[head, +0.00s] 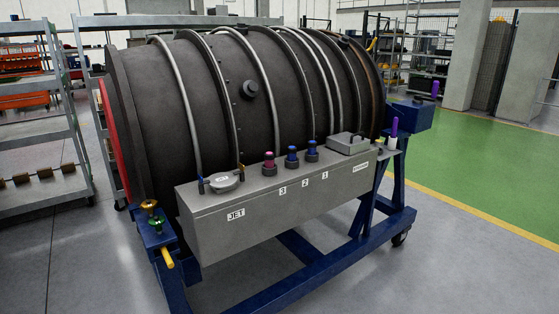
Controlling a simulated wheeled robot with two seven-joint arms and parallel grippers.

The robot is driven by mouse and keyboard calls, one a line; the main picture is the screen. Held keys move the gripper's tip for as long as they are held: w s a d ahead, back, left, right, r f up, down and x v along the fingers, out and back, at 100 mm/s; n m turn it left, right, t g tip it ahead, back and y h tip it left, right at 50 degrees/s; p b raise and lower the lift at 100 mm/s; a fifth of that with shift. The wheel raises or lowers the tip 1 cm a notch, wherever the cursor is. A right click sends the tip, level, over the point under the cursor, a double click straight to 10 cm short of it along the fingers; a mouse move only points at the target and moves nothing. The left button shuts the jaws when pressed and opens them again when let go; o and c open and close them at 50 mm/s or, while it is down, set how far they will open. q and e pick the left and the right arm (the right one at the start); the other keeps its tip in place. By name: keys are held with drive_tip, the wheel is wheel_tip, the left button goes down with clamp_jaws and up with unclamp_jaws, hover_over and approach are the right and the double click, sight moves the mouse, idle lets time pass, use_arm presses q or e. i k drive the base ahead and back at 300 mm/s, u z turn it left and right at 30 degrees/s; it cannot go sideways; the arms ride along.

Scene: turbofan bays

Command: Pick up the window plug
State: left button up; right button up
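No part here is marked clearly as the window plug, so I cannot tell which one it is. Three capped plugs stand upright on the grey box (270,219) along the engine's side: a pink one (269,163) by label 3, a blue one (292,157) by label 2, and another blue one (312,151) by label 1. A dark round fitting (250,89) sticks out of the dark engine casing (200,90) above them. Neither of my grippers is in view.
The blue wheeled stand (290,287) carries the engine. Shelving (38,110) stands at left. Floor (460,245) is clear in front and at right.

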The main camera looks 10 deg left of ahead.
sight(269, 156)
drive_tip(key=u, duration=1.95)
drive_tip(key=i, duration=1.5)
drive_tip(key=z, duration=2.9)
